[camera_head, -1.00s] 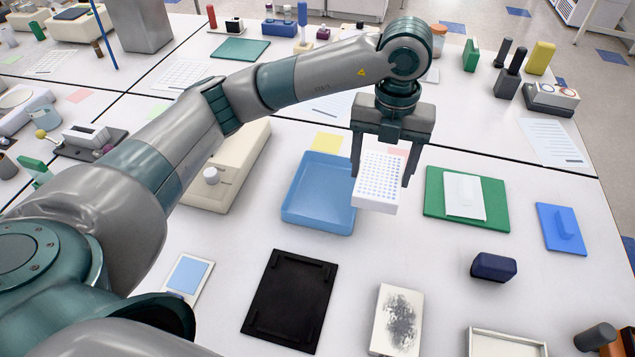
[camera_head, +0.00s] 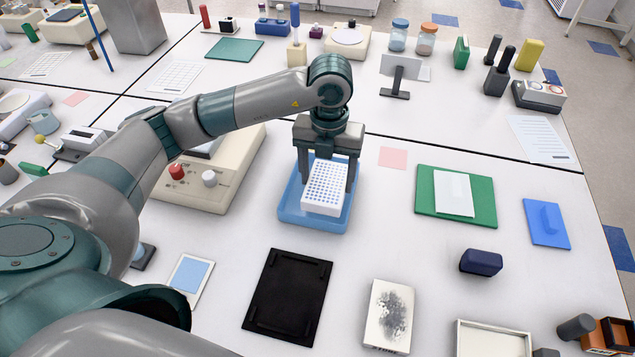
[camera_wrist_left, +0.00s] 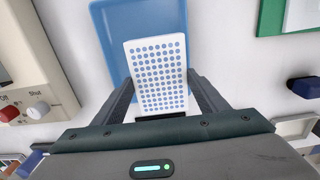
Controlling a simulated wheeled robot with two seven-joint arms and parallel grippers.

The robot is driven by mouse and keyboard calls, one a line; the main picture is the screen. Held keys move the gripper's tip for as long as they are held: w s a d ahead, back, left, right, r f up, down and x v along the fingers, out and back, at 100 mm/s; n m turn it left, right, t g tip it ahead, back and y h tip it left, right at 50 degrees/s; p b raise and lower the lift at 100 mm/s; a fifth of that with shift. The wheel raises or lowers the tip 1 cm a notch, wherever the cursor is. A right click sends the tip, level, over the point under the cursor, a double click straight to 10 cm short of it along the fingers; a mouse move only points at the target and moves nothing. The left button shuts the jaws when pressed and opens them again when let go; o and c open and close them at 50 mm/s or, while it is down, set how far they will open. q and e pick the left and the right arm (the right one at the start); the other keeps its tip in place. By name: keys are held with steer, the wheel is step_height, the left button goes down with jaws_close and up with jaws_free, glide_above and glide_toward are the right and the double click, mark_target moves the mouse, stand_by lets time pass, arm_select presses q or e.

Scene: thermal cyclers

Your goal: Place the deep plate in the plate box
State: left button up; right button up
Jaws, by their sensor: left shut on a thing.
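The deep plate (camera_head: 325,187) is a white block with a grid of blue wells on top. My left gripper (camera_head: 326,180) is shut on its sides, pointing down. The plate is over or inside the blue open box (camera_head: 288,212), which I take as the plate box; I cannot tell whether it touches the box floor. In the left wrist view the plate (camera_wrist_left: 158,75) sits between the fingers of my left gripper (camera_wrist_left: 160,95), with the blue box (camera_wrist_left: 112,35) behind it. The near part of the plate is hidden by the gripper. My right gripper is not in view.
A beige device with knobs (camera_head: 205,190) stands just left of the box. A green mat with a white item (camera_head: 482,200) lies to the right. A black tray (camera_head: 288,300) lies in front.

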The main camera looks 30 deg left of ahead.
mark_target(318, 180)
arm_select(q)
steer(key=shift+s+a+f, duration=0.1)
steer(key=shift+a+f, duration=0.15)
steer(key=shift+a, duration=0.25)
steer(key=shift+s+a+f, duration=0.1)
steer(key=shift+a+f, duration=0.15)
steer(key=shift+a, duration=0.2)
steer(key=shift+a+f, duration=0.1)
steer(key=shift+f, duration=0.05)
steer(key=shift+w, duration=0.1)
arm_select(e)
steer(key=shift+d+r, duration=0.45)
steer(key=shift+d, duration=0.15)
arm_select(q)
steer(key=shift+p, duration=0.3)
step_height(318, 180, down, 3)
steer(key=shift+f+p, duration=0.15)
steer(key=shift+p, duration=0.85)
steer(key=shift+f, duration=0.4)
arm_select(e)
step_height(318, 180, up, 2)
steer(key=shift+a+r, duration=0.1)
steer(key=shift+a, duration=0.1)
